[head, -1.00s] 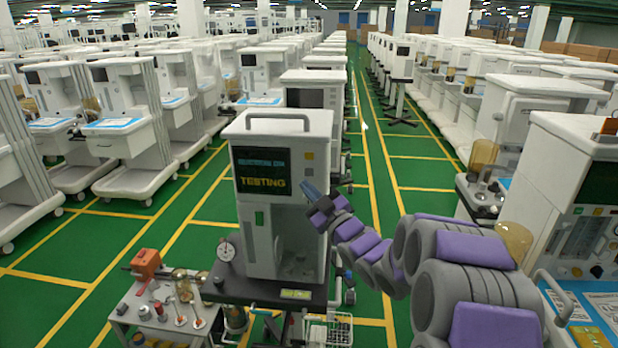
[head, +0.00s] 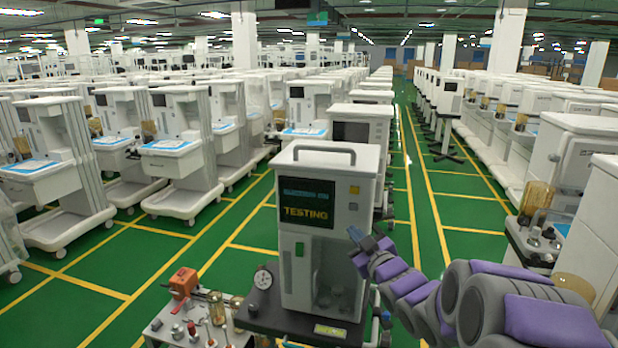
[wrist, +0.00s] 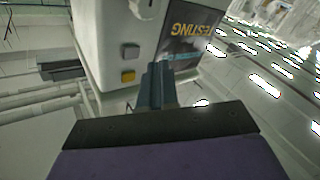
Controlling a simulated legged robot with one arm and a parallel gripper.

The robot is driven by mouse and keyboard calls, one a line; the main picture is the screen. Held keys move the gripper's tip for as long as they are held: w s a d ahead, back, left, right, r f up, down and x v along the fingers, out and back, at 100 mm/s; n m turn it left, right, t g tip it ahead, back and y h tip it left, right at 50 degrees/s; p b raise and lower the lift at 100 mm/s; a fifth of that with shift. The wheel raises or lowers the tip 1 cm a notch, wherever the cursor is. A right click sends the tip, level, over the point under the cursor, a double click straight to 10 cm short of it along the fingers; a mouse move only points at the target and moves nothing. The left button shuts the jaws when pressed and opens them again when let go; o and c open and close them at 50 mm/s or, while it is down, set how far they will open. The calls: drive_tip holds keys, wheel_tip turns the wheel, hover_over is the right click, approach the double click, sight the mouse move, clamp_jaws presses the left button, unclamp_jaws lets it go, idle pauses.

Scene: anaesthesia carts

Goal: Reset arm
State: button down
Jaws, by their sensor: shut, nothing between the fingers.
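My gripper (head: 357,236) is at the end of my purple and grey arm, which reaches in from the lower right in the head view. In the wrist view its blue-grey fingers (wrist: 157,85) are shut together with nothing between them. They point toward the white machine (head: 327,160), whose dark screen (head: 306,203) reads TESTING. The screen appears upside down in the wrist view (wrist: 190,30), beside a yellow button (wrist: 128,76) and a grey one. In the head view the gripper is beside the machine's right side. I cannot tell whether it touches the machine.
A dark base (head: 300,322) with a round gauge (head: 263,278) carries the machine. A small bench (head: 170,318) with an orange device (head: 183,283) stands at its left. Rows of white carts (head: 180,150) stand left and right. A green aisle (head: 425,190) with yellow lines lies between.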

drive_tip(key=s+d+f+m+g+h, duration=0.25)
drive_tip(key=s+f+g, duration=0.2)
drive_tip(key=s, duration=0.45)
drive_tip(key=s+d+f+m+g+h, duration=0.1)
drive_tip(key=s+f+m+g+h, duration=0.3)
drive_tip(key=s, duration=0.5)
drive_tip(key=s+a+f+m+g, duration=0.1)
drive_tip(key=s+g, duration=0.4)
drive_tip(key=s, duration=1.1)
drive_tip(key=s+a+f+m+g, duration=0.1)
drive_tip(key=s+a+g, duration=0.3)
drive_tip(key=s, duration=1.2)
drive_tip(key=shift+f+g+y, duration=0.35)
drive_tip(key=shift+f+g, duration=0.05)
drive_tip(key=shift+g, duration=0.65)
